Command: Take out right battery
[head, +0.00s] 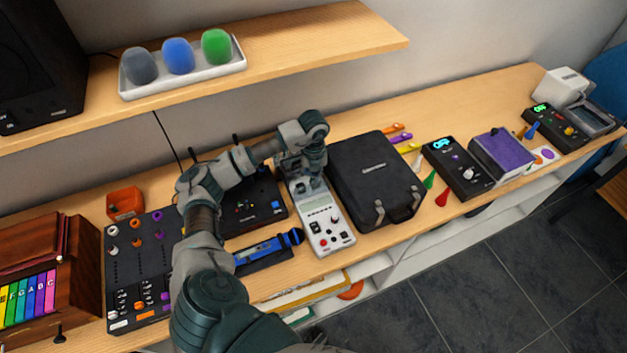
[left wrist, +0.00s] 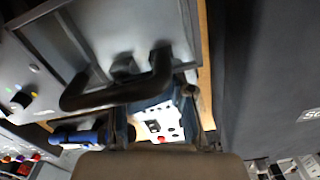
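A white instrument (head: 325,232) with a small display, knobs and a red button lies on the bench in the head view. Part of its panel also shows in the left wrist view (left wrist: 158,122). My left gripper (head: 308,182) points down over the far end of this instrument and hides that end. Its fingers are too small and dark to tell whether they are open or shut. No battery can be made out clearly in either view. My right gripper is not in view.
A black case (head: 372,170) stands close to the right of the white instrument. A black box (head: 262,205) and a blue tool (head: 268,247) lie close to the left. A wooden shelf (head: 330,32) with a white tray (head: 190,82) runs above the back.

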